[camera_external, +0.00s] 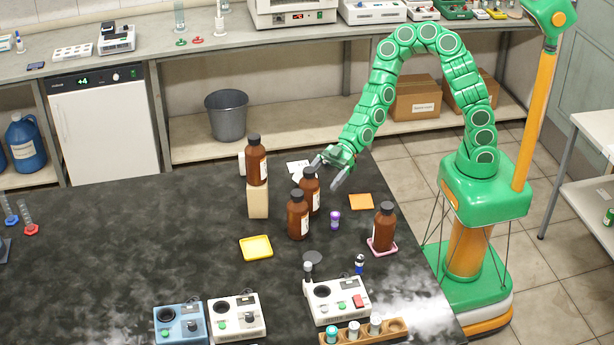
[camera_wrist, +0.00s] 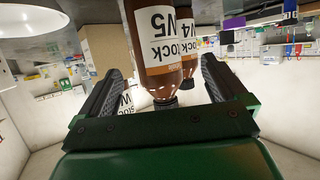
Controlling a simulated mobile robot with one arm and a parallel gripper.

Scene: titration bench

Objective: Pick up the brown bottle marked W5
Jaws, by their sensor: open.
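In the wrist view, which is upside down, the brown bottle marked W5 (camera_wrist: 160,70) has a white label and black cap. It stands between the two spread fingers of my gripper (camera_wrist: 162,72), which is open; I see no clear contact. A second brown bottle marked W4 (camera_wrist: 190,45) is close behind it. In the external view, my gripper (camera_external: 327,174) is low over the bench, just behind two brown bottles standing close together. The rear one (camera_external: 310,188) is nearest my fingers and seems to be W5; the front one (camera_external: 298,218) partly overlaps it. Their labels are unreadable there.
Another brown bottle (camera_external: 256,158) stands on a beige block (camera_external: 258,200) at left. One more (camera_external: 385,225) stands on a pink mat (camera_external: 381,249) at right. A purple-capped vial (camera_external: 335,219), an orange pad (camera_external: 361,202) and a yellow dish (camera_external: 256,248) are nearby. The bench's left is mostly clear.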

